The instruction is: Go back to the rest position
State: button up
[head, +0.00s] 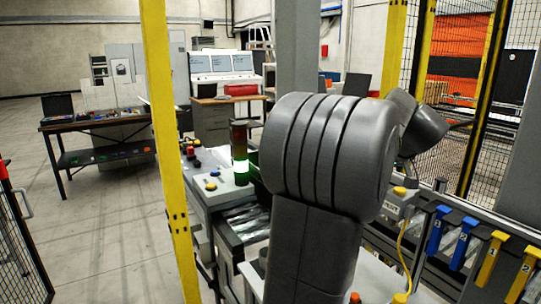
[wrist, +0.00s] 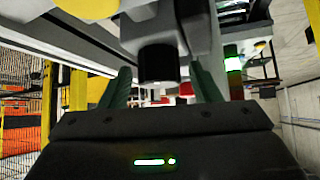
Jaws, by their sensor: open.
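My gripper (wrist: 161,76) shows in the wrist view with its two dark green fingers spread apart. A grey block with a black cylindrical end (wrist: 157,63) appears between and beyond the fingers. I cannot tell how far it is from them, and no grip on it shows. In the head view my dark grey arm fills the middle and the gripper is hidden behind it.
A signal tower (head: 240,150) glows green on the station left of my arm. Numbered blue (head: 437,230) and yellow (head: 491,258) handles line the right side. A yellow post (head: 165,130) and mesh fence (head: 455,110) stand close. Open floor lies left.

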jog(key=m+h, duration=0.3)
jog(key=m, duration=0.1)
jog(key=shift+m+h, duration=0.4)
jog(key=shift+f+m+g+h+b, duration=0.15)
jog(key=shift+m+g+h+b, duration=0.45)
jog(key=shift+m+h+b, duration=1.35)
jog(key=shift+m+y, duration=0.25)
jog(key=shift+m, duration=0.3)
jog(key=shift+v, duration=2.5)
jog(key=shift+a, duration=0.1)
